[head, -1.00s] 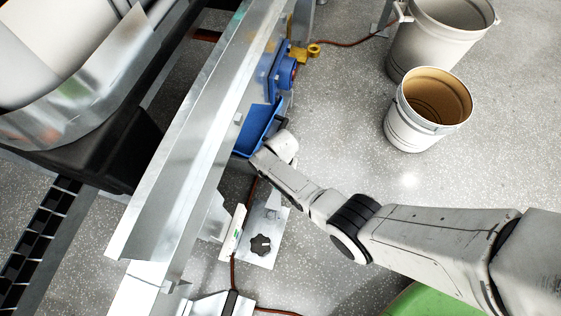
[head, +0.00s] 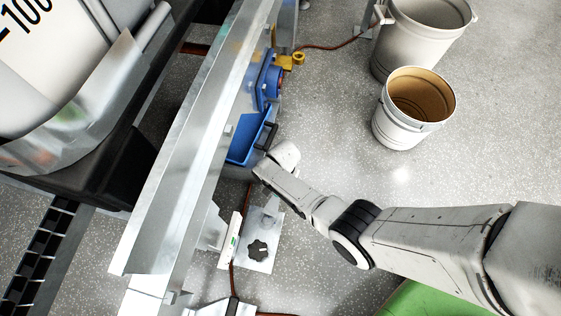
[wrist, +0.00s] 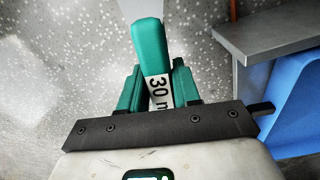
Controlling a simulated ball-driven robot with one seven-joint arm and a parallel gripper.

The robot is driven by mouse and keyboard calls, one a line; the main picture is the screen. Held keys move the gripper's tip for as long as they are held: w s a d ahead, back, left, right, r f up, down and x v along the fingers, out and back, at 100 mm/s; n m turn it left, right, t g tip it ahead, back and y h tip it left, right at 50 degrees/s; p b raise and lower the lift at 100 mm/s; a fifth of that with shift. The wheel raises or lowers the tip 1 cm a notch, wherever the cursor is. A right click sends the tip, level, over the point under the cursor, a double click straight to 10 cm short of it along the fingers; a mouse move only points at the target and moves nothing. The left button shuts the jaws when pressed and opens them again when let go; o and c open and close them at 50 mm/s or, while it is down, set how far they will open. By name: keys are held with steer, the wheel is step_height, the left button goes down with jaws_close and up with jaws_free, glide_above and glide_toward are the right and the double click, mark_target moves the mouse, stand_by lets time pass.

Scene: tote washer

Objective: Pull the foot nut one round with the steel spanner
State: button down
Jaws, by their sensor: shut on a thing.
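The steel spanner (wrist: 148,45) shows in the wrist view as a green handle with a white label reading "30 m". A pale grey shank runs off the top edge of that view. My gripper (wrist: 157,72) has green fingers shut on this handle, one on each side. In the head view my wrist end is beside the blue tray, and the fingers and spanner are hidden there. I cannot make out the foot nut in either view, nor whether the spanner's head is on anything.
A blue tray (head: 243,148) and metal rail (head: 180,150) lie left of my wrist. In the wrist view, a grey ledge (wrist: 265,35) and blue surface (wrist: 296,105) are close on the right. A plate with a black knob (head: 258,250) lies below. Two buckets (head: 385,125) (head: 378,50) stand upper right on open floor.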

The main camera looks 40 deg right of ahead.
steer(key=shift+s+d+m, duration=0.25)
steer(key=shift+s+m, duration=0.25)
steer(key=shift+s, duration=0.05)
steer(key=shift+s+d+m+p, duration=0.15)
steer(key=shift+s+m+p, duration=0.3)
steer(key=shift+s, duration=0.1)
steer(key=shift+s+d+m+p, duration=0.15)
steer(key=shift+s+m+p, duration=0.3)
steer(key=shift+s, duration=0.1)
steer(key=shift+s+d+m+p, duration=0.15)
steer(key=shift+s+m+p, duration=0.45)
steer(key=shift+s+m, duration=0.5)
